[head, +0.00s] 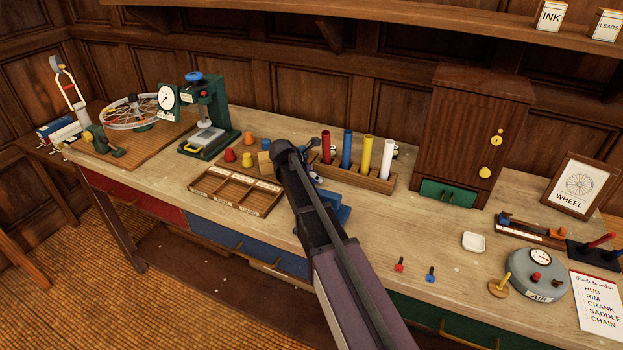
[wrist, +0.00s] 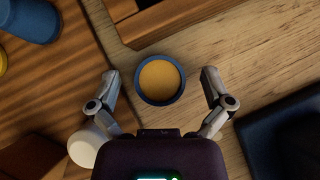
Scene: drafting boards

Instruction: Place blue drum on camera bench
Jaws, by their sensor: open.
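A round blue piece with an orange-tan middle, apparently the blue drum (wrist: 159,80), stands on the wooden top in the wrist view. My gripper (wrist: 162,86) is open, with one finger on each side of it and a gap to both. In the head view my gripper (head: 283,150) is over the middle of the bench, and my arm hides most of what is under it. A blue stand (head: 337,213) shows partly behind my arm. I cannot tell which surface is the camera bench.
A rack (head: 372,179) of coloured tubes stands just behind my gripper. A divided wooden tray (head: 233,207) lies to the left, with small red (head: 230,155) and yellow (head: 247,160) pieces behind it. A wooden cabinet (head: 465,130) stands to the right.

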